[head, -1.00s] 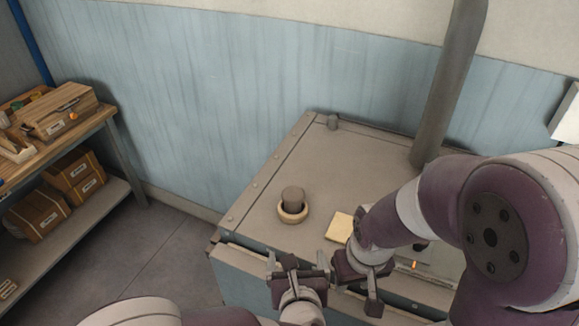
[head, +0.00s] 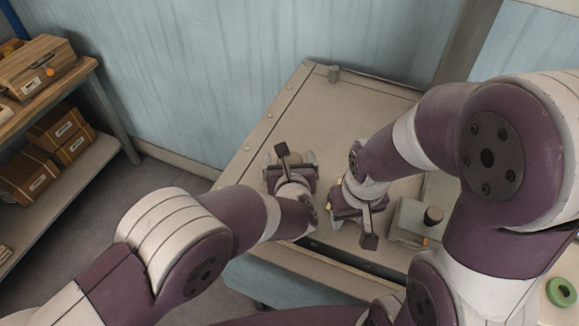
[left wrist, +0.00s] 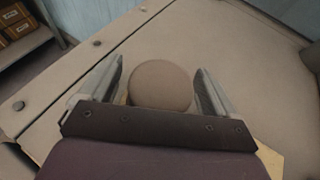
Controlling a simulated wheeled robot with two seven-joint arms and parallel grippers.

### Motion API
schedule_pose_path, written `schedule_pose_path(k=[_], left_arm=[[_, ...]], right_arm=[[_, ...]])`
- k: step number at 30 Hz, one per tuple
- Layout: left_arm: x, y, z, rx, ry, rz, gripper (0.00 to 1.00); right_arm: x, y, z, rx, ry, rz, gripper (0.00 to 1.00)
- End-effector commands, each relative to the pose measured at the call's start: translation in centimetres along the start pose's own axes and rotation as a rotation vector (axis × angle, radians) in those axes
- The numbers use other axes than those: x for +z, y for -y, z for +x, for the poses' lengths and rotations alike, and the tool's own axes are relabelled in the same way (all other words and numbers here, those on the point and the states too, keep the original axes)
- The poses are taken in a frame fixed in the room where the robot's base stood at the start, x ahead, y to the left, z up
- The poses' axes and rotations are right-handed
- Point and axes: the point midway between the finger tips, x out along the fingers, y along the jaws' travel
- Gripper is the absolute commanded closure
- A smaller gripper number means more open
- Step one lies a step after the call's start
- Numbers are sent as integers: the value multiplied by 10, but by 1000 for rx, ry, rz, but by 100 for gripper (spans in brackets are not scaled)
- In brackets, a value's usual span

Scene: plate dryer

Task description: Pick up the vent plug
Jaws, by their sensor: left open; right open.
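A round, brownish-grey plug, which I take to be the vent plug (left wrist: 161,86), shows its flat top between the fingers of my left gripper (left wrist: 160,88) in the left wrist view. The fingers are open, one on each side, and I see no clear grip on it. In the head view my left gripper (head: 290,160) is over the dryer top (head: 345,115) and hides the plug. A light wooden ring around the plug is mostly hidden too. My right gripper (head: 357,213) is open near the dryer's front edge, apart from the plug.
A yellow pad (left wrist: 270,158) lies right of my left gripper. A small box with a dark knob (head: 433,215) is at the right. A pipe (head: 468,45) rises behind. Shelves with boxes (head: 35,68) stand left.

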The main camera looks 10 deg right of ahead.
Motion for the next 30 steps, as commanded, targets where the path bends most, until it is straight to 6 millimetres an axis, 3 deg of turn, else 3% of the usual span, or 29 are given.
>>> schedule_pose_path(k=[8, 14, 22, 23, 24, 30], left_arm=[[-1, 0, 8, -1, 0, 1, 9], [-1, 0, 8, 0, 0, 1, 71], [2, 0, 6, 0, -1, 1, 71], [6, 0, 4, 0, -1, 1, 78], [13, 0, 2, 0, -1, 0, 85], [64, 1, -19, -1, 2, -2, 85]], right_arm=[[0, 0, 2, 0, 1, 0, 57], [0, 0, 2, 0, 1, 0, 57], [0, 0, 0, 0, 1, 0, 57], [0, 0, -3, 0, 1, 0, 57], [-1, 0, -7, 0, 1, 0, 57], [-4, 0, -33, 0, 0, 0, 57]])
